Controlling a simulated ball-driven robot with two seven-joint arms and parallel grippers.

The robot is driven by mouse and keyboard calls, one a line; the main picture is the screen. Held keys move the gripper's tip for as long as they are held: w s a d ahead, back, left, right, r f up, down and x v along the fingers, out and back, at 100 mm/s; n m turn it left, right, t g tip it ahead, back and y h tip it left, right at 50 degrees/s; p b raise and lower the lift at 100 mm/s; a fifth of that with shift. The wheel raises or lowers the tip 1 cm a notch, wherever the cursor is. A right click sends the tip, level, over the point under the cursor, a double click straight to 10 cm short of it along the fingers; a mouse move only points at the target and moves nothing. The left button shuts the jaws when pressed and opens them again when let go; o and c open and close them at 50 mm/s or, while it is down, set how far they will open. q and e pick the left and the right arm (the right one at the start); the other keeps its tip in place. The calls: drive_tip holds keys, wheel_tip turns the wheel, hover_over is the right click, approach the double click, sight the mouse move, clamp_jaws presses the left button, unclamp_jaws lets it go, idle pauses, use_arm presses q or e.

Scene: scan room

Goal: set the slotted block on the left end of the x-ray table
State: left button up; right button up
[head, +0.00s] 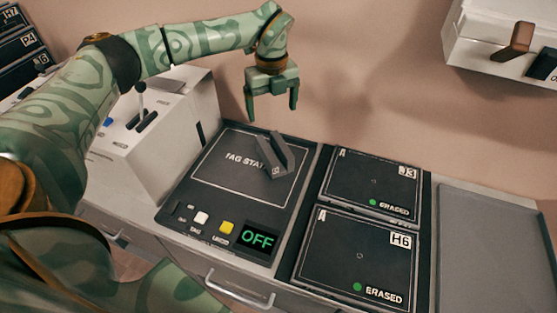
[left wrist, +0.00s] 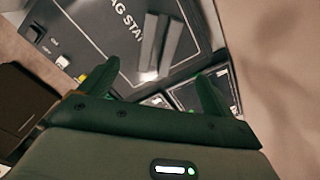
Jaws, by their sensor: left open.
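The slotted block (head: 276,158) is dark grey, with a slot between two long walls. It rests tilted across the picture on the black tag station panel (head: 215,180), near its upper right corner. It also shows in the left wrist view (left wrist: 150,48), beyond the fingertips. My left gripper (head: 272,112) is open and empty, fingers pointing down, above and behind the block and apart from it. In the left wrist view, my left gripper (left wrist: 168,88) shows its two fingers spread. I cannot make out an x-ray table. My right gripper is out of view.
A white lever box (head: 165,130) stands left of the panel. Two black plates, J3 (head: 350,185) and H6 (head: 335,245), lie to the right, both reading ERASED. A bare grey tray (head: 487,250) is at far right. A white wall unit (head: 480,45) overhangs at upper right. The display reads OFF.

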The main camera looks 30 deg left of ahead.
sight(273, 138)
use_arm(q)
wheel_tip(273, 138, down, 11)
drive_tip(key=b, duration=0.3)
drive_tip(key=shift+s+r, duration=0.1)
drive_tip(key=shift+r, duration=0.1)
drive_tip(key=f+b, duration=0.2)
drive_tip(key=f, duration=0.3)
drive_tip(key=shift+s+d+f+b, duration=0.2)
drive_tip(key=shift+s+d+b, duration=0.05)
drive_tip(key=shift+d+b, duration=0.15)
drive_tip(key=shift+r, duration=0.15)
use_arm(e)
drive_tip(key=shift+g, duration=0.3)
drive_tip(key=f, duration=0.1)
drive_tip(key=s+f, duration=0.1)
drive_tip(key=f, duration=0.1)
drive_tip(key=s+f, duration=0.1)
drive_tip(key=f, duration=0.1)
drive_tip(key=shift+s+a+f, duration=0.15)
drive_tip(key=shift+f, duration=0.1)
use_arm(q)
drive_tip(key=shift+c, duration=1.2)
drive_tip(key=c, duration=1.4)
